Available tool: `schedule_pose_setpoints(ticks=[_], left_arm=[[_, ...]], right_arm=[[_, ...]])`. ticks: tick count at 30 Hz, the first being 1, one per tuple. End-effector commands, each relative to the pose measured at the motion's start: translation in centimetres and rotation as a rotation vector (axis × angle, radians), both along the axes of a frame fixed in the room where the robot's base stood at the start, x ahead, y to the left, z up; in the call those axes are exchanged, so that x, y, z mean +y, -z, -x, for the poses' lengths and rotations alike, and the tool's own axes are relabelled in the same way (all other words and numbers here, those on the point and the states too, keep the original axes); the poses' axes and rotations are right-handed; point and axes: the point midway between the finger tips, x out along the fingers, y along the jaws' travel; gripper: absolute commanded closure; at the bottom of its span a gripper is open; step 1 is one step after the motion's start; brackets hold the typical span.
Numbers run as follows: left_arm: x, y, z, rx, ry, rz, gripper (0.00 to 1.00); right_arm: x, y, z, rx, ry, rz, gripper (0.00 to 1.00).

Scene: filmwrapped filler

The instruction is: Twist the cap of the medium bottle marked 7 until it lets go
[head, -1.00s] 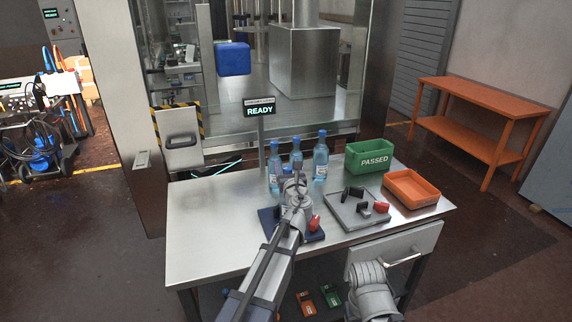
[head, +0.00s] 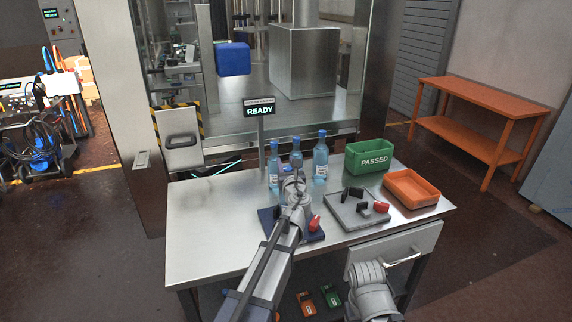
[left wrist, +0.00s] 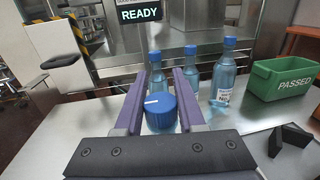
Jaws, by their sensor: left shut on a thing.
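In the left wrist view a blue cap (left wrist: 160,110) with a white line on its top sits between the two purple fingers of my left gripper (left wrist: 158,103). The gripper is shut on it. The body under this cap is hidden, so I cannot read its number or tell whether the cap is loose. In the head view my left gripper (head: 296,182) is over the dark blue fixture (head: 268,220). Three blue-capped bottles stand upright behind it: left (head: 274,172), middle (head: 296,156) and right (head: 320,162). No 7 is readable. My right gripper is out of view.
A grey plate (head: 342,212) with black and red pieces lies right of the fixture. A green PASSED bin (head: 368,157) and an orange tray (head: 411,190) stand beyond it. A READY sign (head: 259,110) rises behind the bottles. The table's left part (head: 205,225) is clear.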

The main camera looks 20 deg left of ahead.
Motion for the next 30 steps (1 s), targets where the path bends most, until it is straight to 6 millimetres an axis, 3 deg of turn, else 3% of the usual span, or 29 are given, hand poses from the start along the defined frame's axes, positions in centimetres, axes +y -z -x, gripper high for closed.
schedule_pose_setpoints(ticks=[14,30], left_arm=[[0.07,0.00,-0.06,0.000,-0.067,0.000,1.00],[0.97,0.01,0.52,0.000,-0.495,0.000,1.00]], right_arm=[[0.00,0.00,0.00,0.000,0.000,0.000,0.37],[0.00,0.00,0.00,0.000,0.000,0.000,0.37]])
